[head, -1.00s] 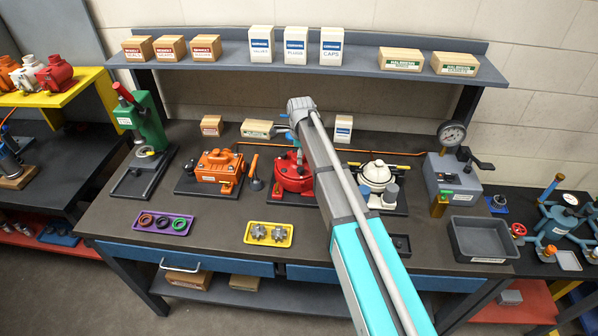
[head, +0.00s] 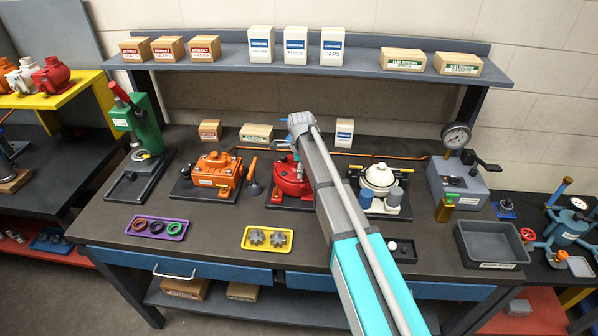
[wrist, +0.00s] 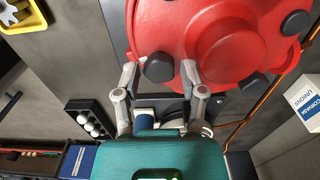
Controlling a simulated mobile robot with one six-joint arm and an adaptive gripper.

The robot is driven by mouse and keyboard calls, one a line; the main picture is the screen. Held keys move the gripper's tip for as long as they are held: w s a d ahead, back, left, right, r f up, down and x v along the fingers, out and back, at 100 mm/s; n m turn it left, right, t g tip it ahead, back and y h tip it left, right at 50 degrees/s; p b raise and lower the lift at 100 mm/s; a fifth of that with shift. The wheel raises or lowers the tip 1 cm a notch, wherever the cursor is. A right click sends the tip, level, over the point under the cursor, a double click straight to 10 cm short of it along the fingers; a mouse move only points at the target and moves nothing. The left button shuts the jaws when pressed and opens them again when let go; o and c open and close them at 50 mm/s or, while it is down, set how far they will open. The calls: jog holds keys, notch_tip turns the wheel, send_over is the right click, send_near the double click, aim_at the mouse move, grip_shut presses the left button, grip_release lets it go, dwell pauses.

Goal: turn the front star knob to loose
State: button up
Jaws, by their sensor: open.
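The red motor (head: 290,181) stands on a dark base plate in the middle of the bench, partly hidden by my arm in the head view. In the wrist view its red round housing (wrist: 215,40) fills the top. A dark knob (wrist: 159,68) sits at its edge on the side facing the bench front. Two more dark knobs (wrist: 295,22) (wrist: 253,86) show on its far side. My gripper (wrist: 160,70) is open, with one finger on each side of the front knob. I cannot tell whether the fingers touch it. In the head view the fingers are hidden.
An orange motor (head: 215,173) stands left of the red one and a white motor (head: 380,178) right. A yellow tray (head: 268,248) with metal parts lies in front. A white box (wrist: 304,97) stands behind the motor. A shelf (head: 345,66) spans the back.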

grip_shut()
jog(key=shift+a, duration=0.3)
jog(key=shift+d, duration=0.2)
jog(key=shift+n, duration=0.3)
